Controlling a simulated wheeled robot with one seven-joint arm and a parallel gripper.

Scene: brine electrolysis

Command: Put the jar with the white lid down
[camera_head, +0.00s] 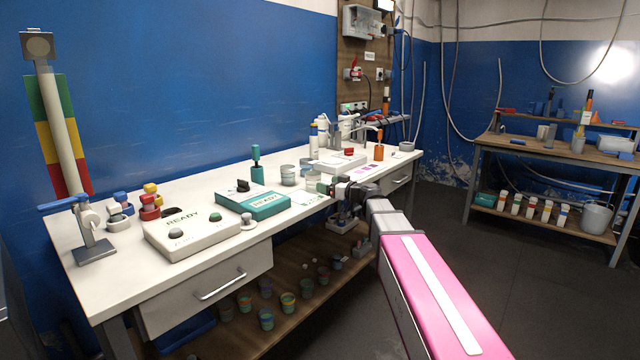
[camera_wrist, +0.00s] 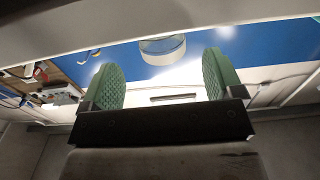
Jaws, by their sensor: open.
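My gripper (camera_head: 325,186) is over the front part of the white bench, near its middle. In the wrist view its two green ribbed fingers (camera_wrist: 161,72) stand wide apart with nothing gripped between them. A clear round vessel with a pale rim (camera_wrist: 163,48) shows just beyond the fingertips, apart from both. In the head view a clear jar with a pale top (camera_head: 289,175) stands upright on the bench, left of my gripper. It looks like the jar with the white lid, but its lid is too small to be sure of.
The bench (camera_head: 105,262) also carries a teal device (camera_head: 252,203), a white READY box (camera_head: 192,232) and a green bottle (camera_head: 257,165). Several coloured cups stand on the shelf (camera_head: 235,338) below. A second bench (camera_head: 560,160) stands at the right. The floor between is clear.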

